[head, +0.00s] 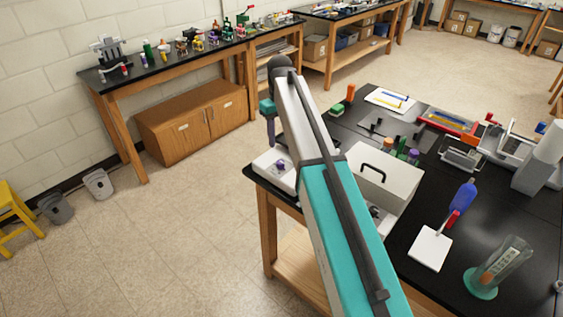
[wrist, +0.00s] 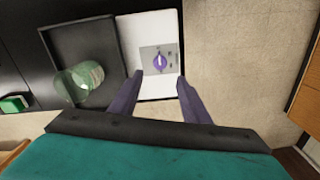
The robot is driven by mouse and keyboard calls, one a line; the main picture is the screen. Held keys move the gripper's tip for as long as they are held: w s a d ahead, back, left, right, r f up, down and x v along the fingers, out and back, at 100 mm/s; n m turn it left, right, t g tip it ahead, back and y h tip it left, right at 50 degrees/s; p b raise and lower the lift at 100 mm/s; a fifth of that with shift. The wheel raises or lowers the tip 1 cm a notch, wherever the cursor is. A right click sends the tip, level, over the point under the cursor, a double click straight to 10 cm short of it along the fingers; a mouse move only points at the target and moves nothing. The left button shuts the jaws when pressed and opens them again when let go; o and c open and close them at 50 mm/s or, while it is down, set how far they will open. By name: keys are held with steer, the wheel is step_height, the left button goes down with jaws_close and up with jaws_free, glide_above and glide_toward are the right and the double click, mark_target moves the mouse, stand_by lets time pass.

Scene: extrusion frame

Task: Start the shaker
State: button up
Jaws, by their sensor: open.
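The shaker's white control end (wrist: 158,30) carries a grey panel with a purple knob (wrist: 160,62) that has a pale mark across it. Beside it on the left in the wrist view is the black tray (wrist: 75,35), with a clear greenish glass vessel (wrist: 80,82) on it. In the head view the shaker's white end (head: 268,158) and purple knob (head: 281,165) show left of my arm, which hides much of the rest. My gripper (wrist: 159,78) is open and empty, its two purple fingers either side of the knob in the picture. The height gap cannot be judged.
The shaker is at the left edge of the black bench (head: 405,235); open floor (head: 190,220) lies beyond. A white box with a black handle (head: 385,175) stands close to my arm. A green block (wrist: 14,104) lies left of the shaker in the wrist view.

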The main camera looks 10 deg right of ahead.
mark_target(280, 161)
steer(key=shift+f+b, duration=2.7)
steer(key=shift+f, duration=2.5)
steer(key=c, duration=1)
